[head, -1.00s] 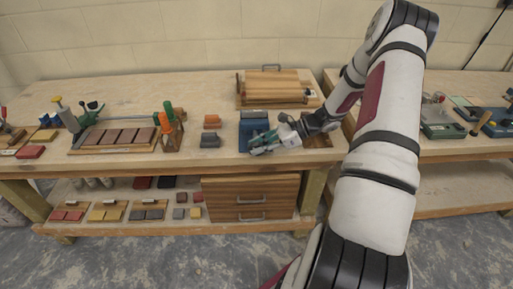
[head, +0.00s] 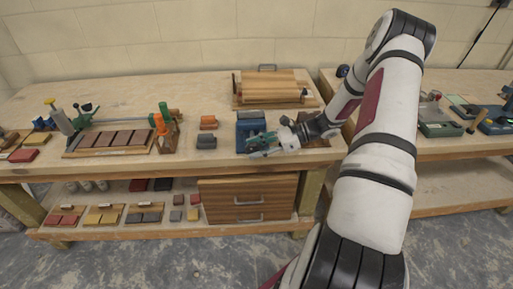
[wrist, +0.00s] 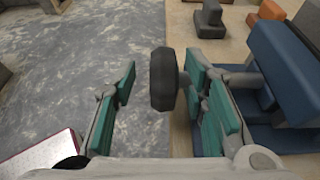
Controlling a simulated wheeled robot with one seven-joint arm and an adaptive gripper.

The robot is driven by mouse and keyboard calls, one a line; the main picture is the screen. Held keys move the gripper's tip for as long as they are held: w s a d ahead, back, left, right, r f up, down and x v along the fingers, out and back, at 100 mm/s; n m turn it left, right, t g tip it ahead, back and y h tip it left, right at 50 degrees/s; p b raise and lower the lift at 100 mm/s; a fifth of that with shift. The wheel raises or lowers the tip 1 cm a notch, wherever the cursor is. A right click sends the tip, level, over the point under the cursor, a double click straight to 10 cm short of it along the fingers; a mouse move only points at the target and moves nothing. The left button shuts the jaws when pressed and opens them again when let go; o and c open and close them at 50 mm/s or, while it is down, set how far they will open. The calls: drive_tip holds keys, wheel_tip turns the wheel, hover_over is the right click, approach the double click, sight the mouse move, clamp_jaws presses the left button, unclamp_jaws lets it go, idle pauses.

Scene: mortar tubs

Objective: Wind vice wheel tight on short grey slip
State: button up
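The blue vice (head: 250,118) stands at the front edge of the bench; its blue body (wrist: 290,65) fills the right of the wrist view. Its dark round wheel (wrist: 163,80) sticks out on a short shaft, seen edge-on. My gripper (head: 258,150) is at the front of the vice. In the wrist view my gripper (wrist: 160,100) is open, with teal-padded fingers either side of the wheel. The wheel is close to the right finger, with a clear gap to the left finger. I cannot make out a slip in the vice jaws.
A grey block (head: 206,141) and an orange block (head: 208,122) sit left of the vice. A rack with orange and green-handled tools (head: 162,125) is further left. Open floor (wrist: 70,60) lies in front of the bench.

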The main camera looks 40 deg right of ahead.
drive_tip(key=v, duration=1.2)
idle(0.5)
drive_tip(key=s+a+r+n+g+h, duration=0.2)
drive_tip(key=a+r+n+g+h, duration=0.45)
drive_tip(key=a+r+n, duration=0.95)
drive_tip(key=s+a+r+n+t+h, duration=0.2)
drive_tip(key=s+a+r+n, duration=0.2)
drive_tip(key=s+a, duration=0.3)
drive_tip(key=s+a+r+n+t+h, duration=0.1)
drive_tip(key=s+a+r+n+h, duration=0.2)
drive_tip(key=s+a, duration=0.4)
drive_tip(key=shift+s+r+n+t, duration=0.2)
drive_tip(key=shift+r+n+t, duration=0.15)
drive_tip(key=shift+r+n, duration=0.6)
